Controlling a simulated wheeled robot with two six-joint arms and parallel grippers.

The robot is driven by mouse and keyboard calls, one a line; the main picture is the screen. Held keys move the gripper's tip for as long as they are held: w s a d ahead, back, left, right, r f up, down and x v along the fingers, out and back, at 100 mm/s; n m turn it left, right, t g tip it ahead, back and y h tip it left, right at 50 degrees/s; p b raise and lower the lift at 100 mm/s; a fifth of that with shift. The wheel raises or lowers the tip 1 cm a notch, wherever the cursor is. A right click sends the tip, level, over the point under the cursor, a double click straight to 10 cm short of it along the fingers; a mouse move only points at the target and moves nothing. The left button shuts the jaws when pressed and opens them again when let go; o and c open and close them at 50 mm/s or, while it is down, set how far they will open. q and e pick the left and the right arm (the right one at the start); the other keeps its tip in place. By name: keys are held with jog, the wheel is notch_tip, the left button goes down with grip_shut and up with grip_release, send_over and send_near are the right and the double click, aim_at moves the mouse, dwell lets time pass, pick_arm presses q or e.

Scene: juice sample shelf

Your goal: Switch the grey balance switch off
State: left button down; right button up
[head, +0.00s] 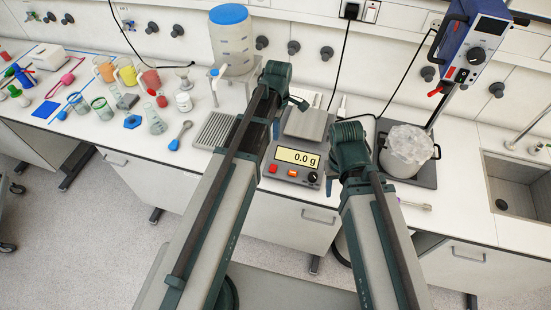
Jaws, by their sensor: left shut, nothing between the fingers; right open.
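The grey balance (306,124) stands on the bench between my two arms, with a flat pan at the back. Its lit display (297,157) reads 0.0 g. On its front panel are a red switch (273,168), an orange button (292,173) and a dark round knob (312,177). My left gripper (276,130) is shut and empty at the balance's left side, mostly hidden by its arm. My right gripper (330,166) is open beside the balance's right edge, partly hidden by its arm. I cannot tell whether either gripper touches the balance.
A ribbed grey tray (215,131) lies left of the balance. A blue-lidded container (231,45) on a stand is behind it. A pot (405,151) stands right, below a blue stirrer unit (474,48). Glassware (124,72) crowds the left; a sink (517,184) is far right.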

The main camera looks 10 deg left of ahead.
aim_at(275, 165)
pick_arm(q)
jog(key=shift+f, duration=0.1)
jog(key=f+b, duration=0.9)
jog(key=s+f+b, duration=0.1)
jog(key=f+b, duration=0.3)
jog(key=b, duration=0.1)
jog(key=shift+f, duration=0.4)
jog(key=shift+f+b, duration=0.35)
jog(key=shift+r, duration=0.1)
jog(key=shift+s, duration=0.15)
